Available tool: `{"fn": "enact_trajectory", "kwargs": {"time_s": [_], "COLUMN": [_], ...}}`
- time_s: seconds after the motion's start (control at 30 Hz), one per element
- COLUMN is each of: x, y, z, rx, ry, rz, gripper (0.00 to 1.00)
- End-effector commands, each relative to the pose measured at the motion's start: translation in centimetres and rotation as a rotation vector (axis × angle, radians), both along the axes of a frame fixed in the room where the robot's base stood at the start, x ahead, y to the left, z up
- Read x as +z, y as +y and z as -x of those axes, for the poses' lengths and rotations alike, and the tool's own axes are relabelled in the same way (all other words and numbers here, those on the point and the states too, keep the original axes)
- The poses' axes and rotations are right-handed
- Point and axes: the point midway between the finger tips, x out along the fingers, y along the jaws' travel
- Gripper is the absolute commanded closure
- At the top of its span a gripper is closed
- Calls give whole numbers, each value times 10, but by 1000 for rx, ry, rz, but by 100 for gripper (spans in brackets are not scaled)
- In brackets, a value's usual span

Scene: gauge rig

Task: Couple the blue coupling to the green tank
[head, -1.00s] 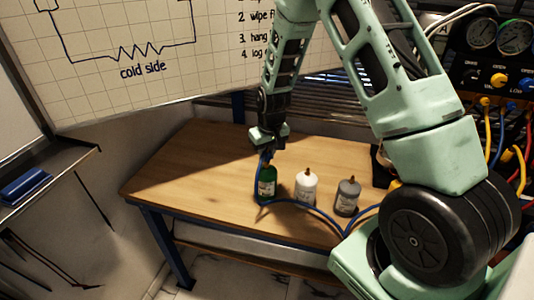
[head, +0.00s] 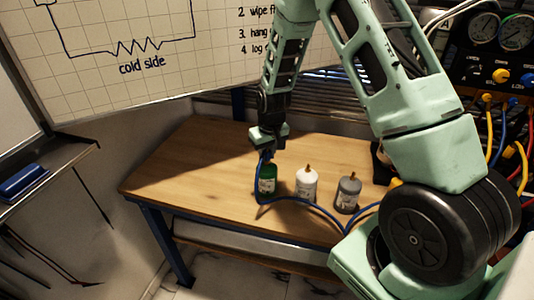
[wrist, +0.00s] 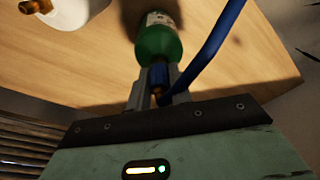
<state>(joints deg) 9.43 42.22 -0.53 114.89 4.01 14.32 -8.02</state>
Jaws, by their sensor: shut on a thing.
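The green tank (head: 267,184) stands upright on the wooden table, at the left end of a row of three bottles. It shows large in the wrist view (wrist: 158,42). My gripper (head: 266,154) is directly above its top. The gripper is shut on the blue coupling (wrist: 157,82) at the end of a blue hose (wrist: 212,48). The coupling is in line with the tank's neck and appears to be at it. The fingers hide part of the joint, so I cannot tell whether the coupling is fully seated.
A white bottle (head: 306,186) and a grey bottle (head: 348,194) stand to the right of the green tank. The blue hose loops in front of them. A gauge panel (head: 497,60) with coloured hoses is at the right. The table's left part (head: 190,170) is clear.

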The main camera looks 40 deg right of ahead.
Motion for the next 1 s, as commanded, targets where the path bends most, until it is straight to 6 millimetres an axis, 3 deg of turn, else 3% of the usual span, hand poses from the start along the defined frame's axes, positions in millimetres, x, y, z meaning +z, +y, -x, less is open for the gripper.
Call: {"fn": "enact_trajectory", "kwargs": {"time_s": [0.97,1.0], "x": [-2,-2], "y": [0,0], "z": [0,0], "rx": [0,0], "ry": [0,1], "rz": [0,0], "gripper": [100,68]}}
